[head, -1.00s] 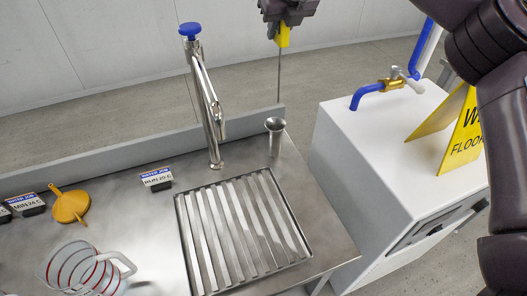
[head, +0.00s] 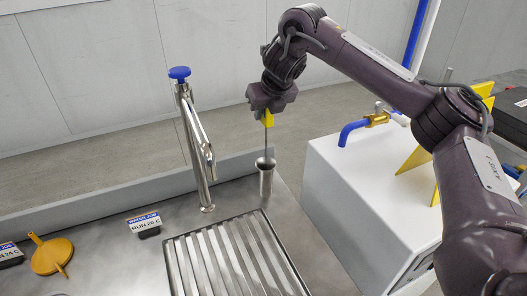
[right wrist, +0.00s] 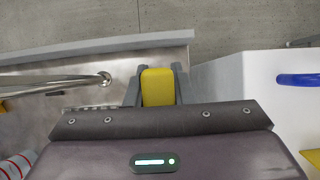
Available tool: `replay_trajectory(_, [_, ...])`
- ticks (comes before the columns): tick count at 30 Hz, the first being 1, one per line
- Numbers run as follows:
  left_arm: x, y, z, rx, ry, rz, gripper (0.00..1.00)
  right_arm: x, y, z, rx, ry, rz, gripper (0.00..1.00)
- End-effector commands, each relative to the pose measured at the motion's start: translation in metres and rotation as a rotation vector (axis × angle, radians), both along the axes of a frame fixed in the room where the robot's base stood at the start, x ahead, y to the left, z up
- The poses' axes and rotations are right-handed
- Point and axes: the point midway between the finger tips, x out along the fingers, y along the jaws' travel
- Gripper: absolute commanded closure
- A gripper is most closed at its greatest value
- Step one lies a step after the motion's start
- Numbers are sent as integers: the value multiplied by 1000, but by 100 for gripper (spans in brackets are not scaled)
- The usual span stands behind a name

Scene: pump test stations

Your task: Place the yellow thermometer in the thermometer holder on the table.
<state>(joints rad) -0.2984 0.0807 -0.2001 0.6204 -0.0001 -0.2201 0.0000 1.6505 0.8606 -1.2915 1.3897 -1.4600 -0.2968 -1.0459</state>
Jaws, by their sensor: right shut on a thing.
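The yellow thermometer (head: 267,119) hangs upright from my right gripper (head: 268,112), which is shut on its yellow handle. The handle also shows between the fingers in the right wrist view (right wrist: 158,87). Its thin metal probe points down. The thermometer holder (head: 266,182) is a slim steel cup with a flared rim, upright on the metal table. In the head view the probe's lower end meets the holder's mouth; how far it is inside I cannot tell. The gripper is above the holder, with a gap between handle and rim. My left gripper is not in view.
A steel tap column (head: 195,145) with a blue knob stands left of the holder. A slatted drain grate (head: 235,262) lies in front. A white cabinet (head: 350,190) stands right.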

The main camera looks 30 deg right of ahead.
Motion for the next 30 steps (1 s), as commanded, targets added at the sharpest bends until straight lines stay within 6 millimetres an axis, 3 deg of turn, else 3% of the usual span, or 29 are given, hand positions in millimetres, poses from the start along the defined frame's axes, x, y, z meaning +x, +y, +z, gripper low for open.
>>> replay_trajectory(1, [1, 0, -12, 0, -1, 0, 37, -1, 0, -22, 3, 5, 0, 100])
replay_trajectory(6, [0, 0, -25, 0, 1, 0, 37, 0, 1, -50, 2, 2, 1, 100])
replay_trajectory(12, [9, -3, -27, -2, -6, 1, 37, 0, 1, -61, 2, -1, 1, 100])
replay_trajectory(20, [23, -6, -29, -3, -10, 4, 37, 0, 0, -93, 0, 1, 0, 100])
replay_trajectory(30, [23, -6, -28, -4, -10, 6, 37, 0, 0, -96, 0, 0, 0, 100])
